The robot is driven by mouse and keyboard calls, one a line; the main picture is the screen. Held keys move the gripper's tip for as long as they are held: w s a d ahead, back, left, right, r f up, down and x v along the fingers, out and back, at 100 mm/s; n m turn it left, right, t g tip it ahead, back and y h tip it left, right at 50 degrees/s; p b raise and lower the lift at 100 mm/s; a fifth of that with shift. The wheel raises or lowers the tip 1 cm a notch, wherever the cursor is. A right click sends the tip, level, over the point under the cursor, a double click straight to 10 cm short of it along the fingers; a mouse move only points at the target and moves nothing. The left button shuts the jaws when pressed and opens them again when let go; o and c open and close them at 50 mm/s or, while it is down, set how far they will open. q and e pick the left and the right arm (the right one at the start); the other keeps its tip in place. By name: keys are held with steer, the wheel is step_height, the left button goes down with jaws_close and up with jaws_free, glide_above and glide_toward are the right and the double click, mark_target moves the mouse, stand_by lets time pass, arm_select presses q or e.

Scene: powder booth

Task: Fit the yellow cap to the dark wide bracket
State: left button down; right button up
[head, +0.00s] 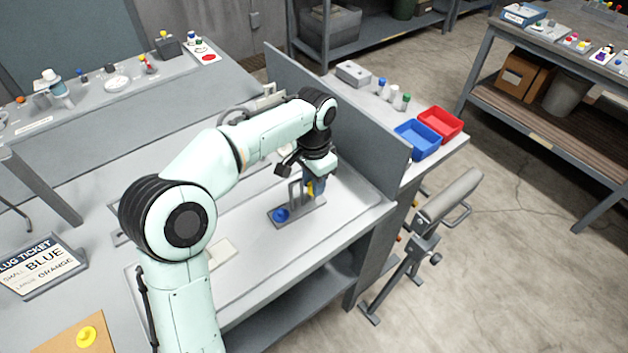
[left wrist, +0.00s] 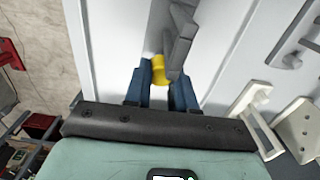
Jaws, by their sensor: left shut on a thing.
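My left gripper (head: 316,186) points down over the grey bench, shut on a small yellow cap (head: 310,188). In the left wrist view the yellow cap (left wrist: 159,70) sits at the tips of the blue fingers (left wrist: 161,82). The grey bracket (head: 304,212), with upright posts and a flat base, stands right beside the gripper. In the left wrist view a dark grey part of it (left wrist: 181,42) is close against the cap; whether they touch I cannot tell. A round blue plug (head: 281,215) is at the base's left end. My right gripper is out of view.
A grey panel (head: 350,130) stands behind the bracket. Beyond it are a blue bin (head: 418,139) and a red bin (head: 440,124). A ticket (head: 42,264) reads small blue, large orange. Another yellow round piece (head: 87,336) lies at lower left. Pale brackets (left wrist: 297,131) show in the wrist view.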

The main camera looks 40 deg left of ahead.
arm_select(q)
steer(key=shift+f+b, duration=0.65)
steer(key=shift+f, duration=0.5)
steer(key=c, duration=0.8)
jaws_free()
steer(key=shift+c, duration=0.2)
step_height(320, 180, up, 13)
steer(key=p, duration=0.3)
steer(key=shift+r, duration=0.2)
